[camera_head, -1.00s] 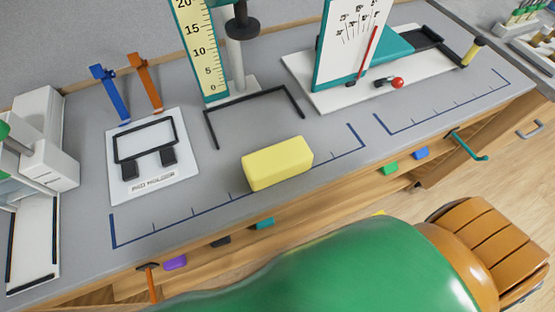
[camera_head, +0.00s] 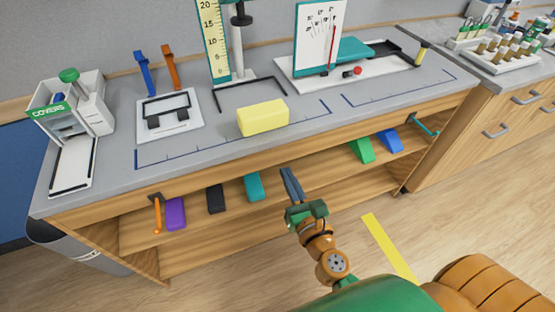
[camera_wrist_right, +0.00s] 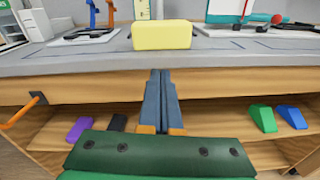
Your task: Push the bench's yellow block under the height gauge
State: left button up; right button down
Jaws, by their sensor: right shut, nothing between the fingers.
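The yellow block (camera_head: 263,117) lies on the grey bench top (camera_head: 215,143) near the front edge, in front of a black bracket outline. The height gauge (camera_head: 216,42) stands behind it, with a yellow scale and a dark plunger (camera_head: 241,18) on a post. My right gripper (camera_head: 291,183) is shut and empty, in front of the bench and below the block. In the right wrist view the block (camera_wrist_right: 162,35) sits ahead, above the shut fingers (camera_wrist_right: 160,85), apart from them. My left gripper is not in view.
A white device with a dial board (camera_head: 318,38) stands right of the gauge. Below, an open shelf holds purple (camera_head: 175,213), black, teal, green and blue blocks.

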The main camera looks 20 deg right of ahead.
notch_tip(320, 180, up, 2)
jog(key=s+n, duration=0.1)
jog(key=p, duration=0.2)
send_near(266, 122)
jog(key=shift+t, duration=0.3)
jog(key=w, duration=0.7)
jog(key=shift+f+b, duration=0.4)
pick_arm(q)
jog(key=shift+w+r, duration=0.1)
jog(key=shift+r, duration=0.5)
pick_arm(e)
jog(key=shift+s+r, duration=0.1)
